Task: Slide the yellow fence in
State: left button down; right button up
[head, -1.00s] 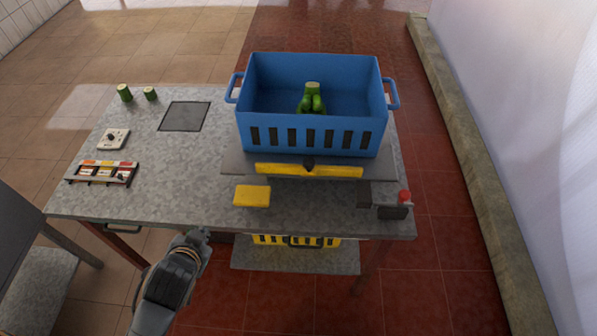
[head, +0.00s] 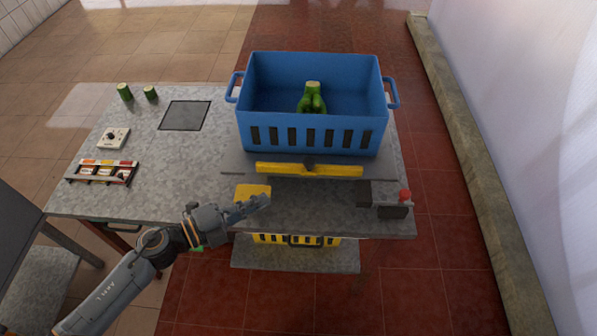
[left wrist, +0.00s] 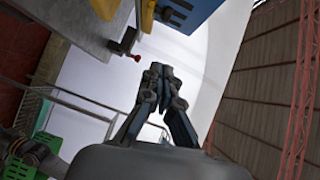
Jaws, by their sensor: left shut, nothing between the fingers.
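The yellow fence (head: 325,170) is a long bar with a dark knob at its middle, lying in front of the blue crate on a grey plate. A yellow strip at the top of the left wrist view (left wrist: 148,15) seems to be part of it. My left gripper (head: 262,200) is shut and empty at the table's front edge, below and left of the fence and apart from it. In the head view its fingers overlap the lower edge of a yellow block (head: 252,189); I cannot tell if they touch. The fingers also show in the left wrist view (left wrist: 158,75). My right gripper is not in view.
The blue crate (head: 318,133) holds green stems (head: 312,100). A red button (head: 405,195) on a dark box stands at the table's right front corner. A yellow slotted crate (head: 270,239) sits on the shelf below.

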aim_at(299, 164)
pick_arm(q)
jog(key=w+a+p+x, duration=0.1)
jog(key=w+p+x, duration=0.1)
jog(key=x, duration=1)
jog(key=shift+w+p, duration=0.3)
jog(key=shift+p, duration=0.35)
jog(key=shift+w+a+f, duration=0.1)
jog(key=w+b, duration=0.2)
jog(key=w, duration=0.3)
jog(key=shift+w+f, duration=0.1)
jog(key=shift+w, duration=0.15)
jog(key=shift+a, duration=0.1)
